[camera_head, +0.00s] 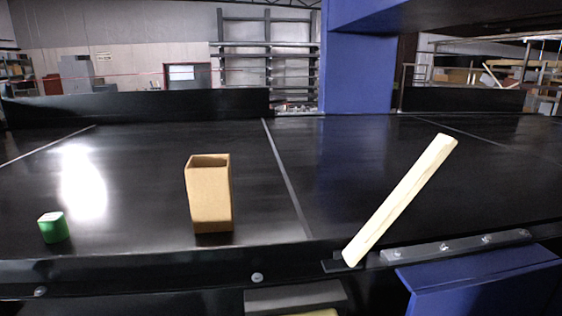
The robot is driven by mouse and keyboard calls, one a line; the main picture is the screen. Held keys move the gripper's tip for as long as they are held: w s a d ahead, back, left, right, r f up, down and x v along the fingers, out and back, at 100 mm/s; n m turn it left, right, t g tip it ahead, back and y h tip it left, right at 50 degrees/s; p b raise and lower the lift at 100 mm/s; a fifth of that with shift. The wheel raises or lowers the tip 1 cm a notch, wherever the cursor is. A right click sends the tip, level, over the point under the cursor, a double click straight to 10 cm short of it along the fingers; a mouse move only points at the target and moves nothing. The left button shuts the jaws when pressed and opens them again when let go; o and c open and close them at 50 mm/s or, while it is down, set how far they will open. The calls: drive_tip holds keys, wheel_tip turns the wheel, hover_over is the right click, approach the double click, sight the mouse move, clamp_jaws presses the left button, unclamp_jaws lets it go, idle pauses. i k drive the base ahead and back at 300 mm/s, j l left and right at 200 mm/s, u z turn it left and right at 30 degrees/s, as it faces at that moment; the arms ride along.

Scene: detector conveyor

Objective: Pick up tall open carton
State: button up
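The tall open carton (210,196) is a brown cardboard box with an open top. It stands upright on the black conveyor belt, left of the middle and near the front edge. Nothing touches it. My gripper is not in view, so its place relative to the carton cannot be told.
A small green and white item (54,228) stands left of the carton. A long pale bar (400,200) slants across the belt's right side, its lower end at the front rail. A blue post (357,70) rises behind. The belt (130,185) around the carton is clear.

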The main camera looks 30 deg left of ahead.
sight(208, 178)
drive_tip(key=u, duration=1.65)
